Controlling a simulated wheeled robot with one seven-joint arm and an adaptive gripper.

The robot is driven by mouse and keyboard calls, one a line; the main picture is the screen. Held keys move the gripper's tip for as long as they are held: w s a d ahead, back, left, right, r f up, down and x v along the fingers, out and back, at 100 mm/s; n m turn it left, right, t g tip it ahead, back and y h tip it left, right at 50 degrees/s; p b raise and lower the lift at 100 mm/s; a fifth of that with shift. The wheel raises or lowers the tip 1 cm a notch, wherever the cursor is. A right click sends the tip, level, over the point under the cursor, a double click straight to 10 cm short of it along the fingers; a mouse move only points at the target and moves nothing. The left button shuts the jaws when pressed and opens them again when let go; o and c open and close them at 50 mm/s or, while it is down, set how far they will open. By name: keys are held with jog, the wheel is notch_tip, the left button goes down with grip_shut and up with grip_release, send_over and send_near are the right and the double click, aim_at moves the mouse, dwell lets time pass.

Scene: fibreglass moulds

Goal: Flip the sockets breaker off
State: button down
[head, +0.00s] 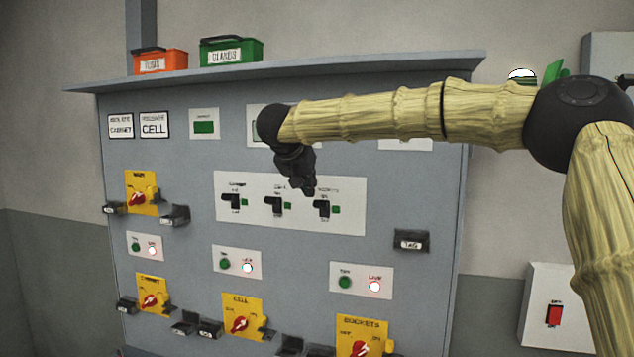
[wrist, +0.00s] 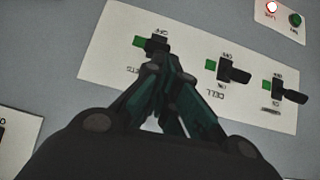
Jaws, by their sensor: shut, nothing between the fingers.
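The sockets breaker (head: 322,208) is the rightmost of three black toggles on a white plate (head: 345,225) on the grey panel. A green indicator (head: 337,210) sits beside it. In the wrist view, turned upside down, this breaker (wrist: 158,44) is the leftmost toggle. My gripper (head: 308,191) is shut and empty, its fingertips just above and left of the breaker in the head view. In the wrist view its fingertips (wrist: 163,60) overlap the toggle's edge; I cannot tell whether they touch. The lever's exact position is unclear.
The cell breaker (head: 273,205) and the cabinet breaker (head: 231,202) are to the left on the same plate. Yellow rotary switches, including sockets (head: 361,340), lie lower. A tag holder (head: 411,241) projects at right. A ledge (head: 300,68) holding orange and green boxes overhangs above.

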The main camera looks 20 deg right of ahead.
jog(key=shift+y, duration=0.3)
jog(key=r, duration=0.5)
jog(key=shift+s+d+r, duration=0.2)
jog(key=shift+s, duration=0.15)
jog(key=p, duration=0.4)
send_over(322, 206)
jog(key=w, duration=0.2)
notch_tip(322, 206, down, 7)
jog(key=shift+f, duration=0.1)
jog(key=shift+s+f+b, duration=0.1)
jog(key=shift+b, duration=0.35)
